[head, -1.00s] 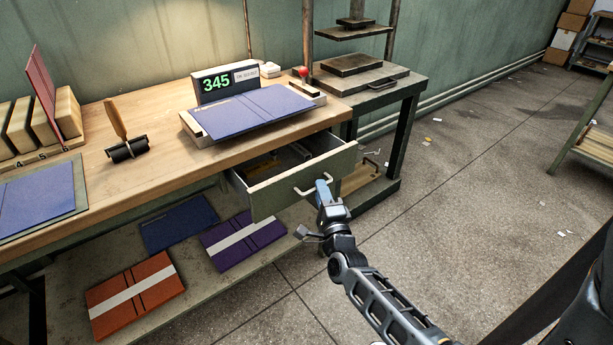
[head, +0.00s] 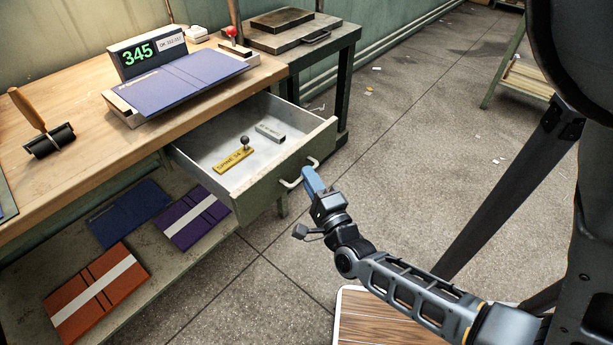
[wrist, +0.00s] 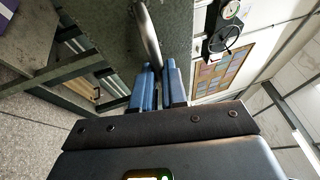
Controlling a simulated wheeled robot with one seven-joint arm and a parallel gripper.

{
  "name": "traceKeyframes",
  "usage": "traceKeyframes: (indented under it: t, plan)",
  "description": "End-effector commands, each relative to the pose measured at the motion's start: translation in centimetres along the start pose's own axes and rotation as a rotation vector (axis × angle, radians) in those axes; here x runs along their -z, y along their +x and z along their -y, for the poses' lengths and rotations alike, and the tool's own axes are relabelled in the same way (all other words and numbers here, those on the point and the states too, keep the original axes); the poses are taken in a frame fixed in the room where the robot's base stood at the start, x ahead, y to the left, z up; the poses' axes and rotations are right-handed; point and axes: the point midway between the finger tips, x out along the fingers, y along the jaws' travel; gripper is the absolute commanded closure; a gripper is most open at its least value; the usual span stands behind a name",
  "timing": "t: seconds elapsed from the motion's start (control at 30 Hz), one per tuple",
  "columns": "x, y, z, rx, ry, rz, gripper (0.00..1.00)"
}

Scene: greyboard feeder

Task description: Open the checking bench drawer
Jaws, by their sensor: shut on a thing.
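The checking bench drawer (head: 262,199) stands well out from under the wooden bench top (head: 75,112). Its inside shows a yellow marked bar (head: 233,158) with a dark knob and a small grey block (head: 270,132). My gripper (head: 311,178) is at the drawer front, its blue fingers shut on the pale curved drawer handle (head: 291,184). In the wrist view the handle (wrist: 146,35) runs between the blue fingertips (wrist: 157,72). The fingers hide part of the handle.
On the bench are a blue cover on a stand (head: 185,84), a display reading 345 (head: 139,55) and a roller (head: 50,140). Orange (head: 95,292), purple (head: 193,218) and blue (head: 130,213) covers lie on the lower shelf.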

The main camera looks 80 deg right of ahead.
Motion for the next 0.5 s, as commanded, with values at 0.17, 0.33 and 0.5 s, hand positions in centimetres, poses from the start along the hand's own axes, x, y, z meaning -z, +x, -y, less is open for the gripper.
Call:
traceKeyframes:
  t: [0.17,0.33,0.5]
  plan:
    - [-0.02,-0.03,-0.11,-0.003,0.0,0.001,1.0]
    - [-0.03,-0.01,-0.1,-0.002,0.0,0.001,0.75]
    - [-0.02,0.01,-0.06,-0.001,0.0,0.0,0.62]
